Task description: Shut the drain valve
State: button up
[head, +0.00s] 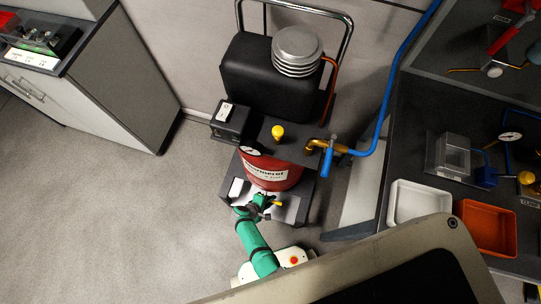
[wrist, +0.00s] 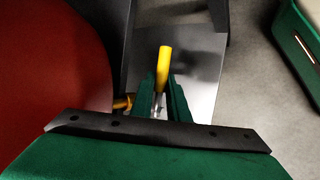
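The drain valve is low at the front of the red tank (head: 270,171). Its yellow lever (head: 275,204) shows small beside my gripper (head: 264,207) in the head view. In the wrist view the yellow lever (wrist: 165,65) stands out past my two green fingertips (wrist: 164,82), and its near end lies between them. The fingers are close together. I cannot tell whether they press on the lever. A brass fitting (wrist: 122,102) shows between the red tank and the left finger. The rest of the valve body is mostly hidden by my fingers.
A grey plate (wrist: 200,65) lies beneath the lever. The compressor's black frame is close by. A green box (wrist: 300,35) is at the upper right of the wrist view. A workbench with a white tray (head: 393,213) and an orange tray (head: 515,228) stands right. The left floor is clear.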

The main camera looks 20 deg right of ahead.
jog(key=o, duration=0.3)
jog(key=shift+a, duration=0.1)
jog(key=v, duration=1)
jog(key=shift+r, duration=0.35)
jog(key=shift+s+a, duration=0.1)
